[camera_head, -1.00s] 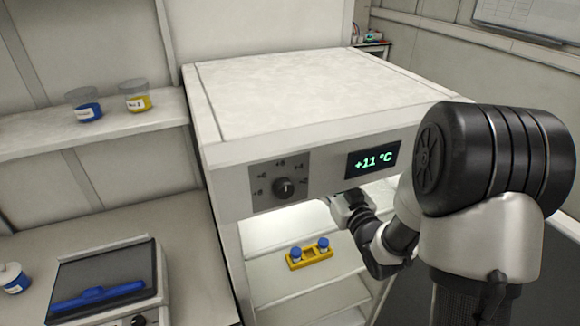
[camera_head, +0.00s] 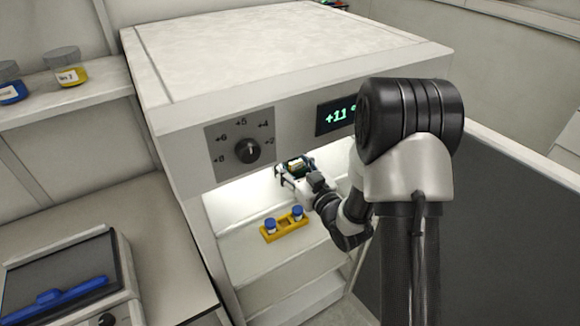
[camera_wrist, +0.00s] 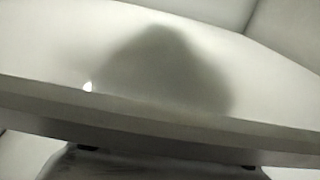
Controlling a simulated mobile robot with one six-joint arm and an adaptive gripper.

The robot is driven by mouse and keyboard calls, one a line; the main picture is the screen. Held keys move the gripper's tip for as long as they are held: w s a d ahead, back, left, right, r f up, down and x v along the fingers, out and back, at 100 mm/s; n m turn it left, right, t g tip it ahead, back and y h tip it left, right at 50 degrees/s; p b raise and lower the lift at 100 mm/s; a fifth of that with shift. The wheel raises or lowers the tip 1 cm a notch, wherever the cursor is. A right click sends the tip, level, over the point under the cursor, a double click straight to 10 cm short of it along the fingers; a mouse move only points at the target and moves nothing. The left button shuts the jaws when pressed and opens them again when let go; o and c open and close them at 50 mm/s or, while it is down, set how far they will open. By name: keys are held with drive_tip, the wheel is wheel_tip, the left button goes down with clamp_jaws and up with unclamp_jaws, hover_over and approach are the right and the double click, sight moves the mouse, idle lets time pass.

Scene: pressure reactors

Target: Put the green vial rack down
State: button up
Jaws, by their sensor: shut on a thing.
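My gripper (camera_head: 294,170) is inside the open-fronted cabinet, under its front panel, at the upper shelf. It is shut on a small dark greenish thing (camera_head: 297,164), which I take for the green vial rack. Fingers and wrist partly cover it, and its colour is hard to tell. Whether it touches the shelf I cannot tell. The pale shelf (camera_head: 240,200) is lit and has free room left of my gripper. The wrist view shows a pale surface with a broad shadow and a light edge strip; the rack is not clear there.
A yellow rack (camera_head: 285,228) with two blue-capped vials stands in front of and below my gripper. The cabinet's front panel (camera_head: 190,160), with dial and display, overhangs the opening. A device with a blue bar (camera_head: 60,292) stands at lower left.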

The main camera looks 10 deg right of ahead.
drive_tip(key=o, duration=1.2)
drive_tip(key=shift+f, duration=0.1)
drive_tip(key=shift+c, duration=0.2)
drive_tip(key=shift+s+d, duration=0.1)
drive_tip(key=shift+s, duration=0.05)
drive_tip(key=p+v, duration=0.3)
drive_tip(key=v, duration=0.8)
drive_tip(key=shift+s, duration=0.35)
